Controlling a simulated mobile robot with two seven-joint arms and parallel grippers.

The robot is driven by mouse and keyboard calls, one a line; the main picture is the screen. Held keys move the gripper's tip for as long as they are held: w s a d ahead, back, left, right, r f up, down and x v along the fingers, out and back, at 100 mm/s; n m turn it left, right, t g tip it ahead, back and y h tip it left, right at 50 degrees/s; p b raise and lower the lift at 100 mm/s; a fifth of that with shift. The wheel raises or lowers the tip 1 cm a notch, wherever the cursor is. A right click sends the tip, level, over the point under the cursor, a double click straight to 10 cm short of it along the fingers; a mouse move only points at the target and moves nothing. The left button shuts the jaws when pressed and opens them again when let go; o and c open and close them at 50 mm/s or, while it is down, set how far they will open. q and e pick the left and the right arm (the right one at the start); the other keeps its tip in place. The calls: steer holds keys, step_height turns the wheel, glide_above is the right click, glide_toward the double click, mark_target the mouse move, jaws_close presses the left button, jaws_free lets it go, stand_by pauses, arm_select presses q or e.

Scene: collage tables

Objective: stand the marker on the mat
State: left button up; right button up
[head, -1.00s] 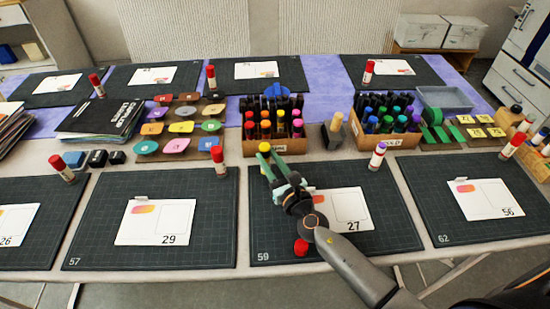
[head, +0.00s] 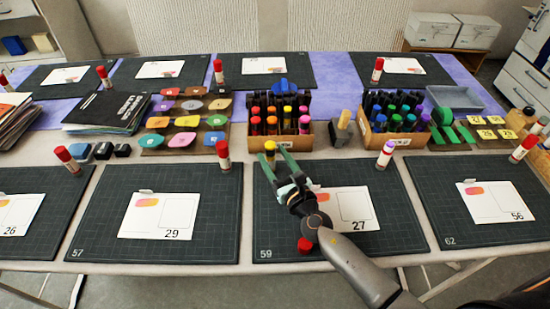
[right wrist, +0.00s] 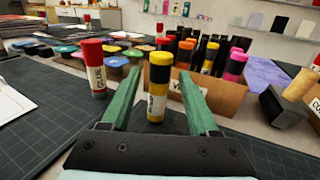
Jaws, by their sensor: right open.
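The marker (head: 270,151), black with yellow bands and a white label, stands upright at the back left of mat 59 (head: 265,225). In the right wrist view the marker (right wrist: 158,88) is between the green fingers, with a gap on each side. My right gripper (head: 275,160) is open around it, reaching in over the mat from the front. The right wrist view shows both fingers of the gripper (right wrist: 158,95) spread apart. The marker's foot shows on dark mat surface in that view. My left gripper is not in view.
A wooden box (head: 292,136) of markers stands just behind the mat. A red-capped glue stick (head: 223,152) stands to the left, on the neighbouring mat. A card (head: 345,207) numbered 27 lies on mat 59. A red cap (head: 305,244) shows at its front edge, partly hidden by my arm.

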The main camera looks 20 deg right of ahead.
steer(key=shift+r, duration=0.15)
steer(key=shift+s, duration=0.2)
steer(key=s, duration=0.3)
steer(key=s+d, duration=0.1)
steer(key=s, duration=0.3)
steer(key=s+b, duration=0.1)
steer(key=s, duration=0.3)
steer(key=shift+d, duration=0.15)
steer(key=shift+s, duration=0.3)
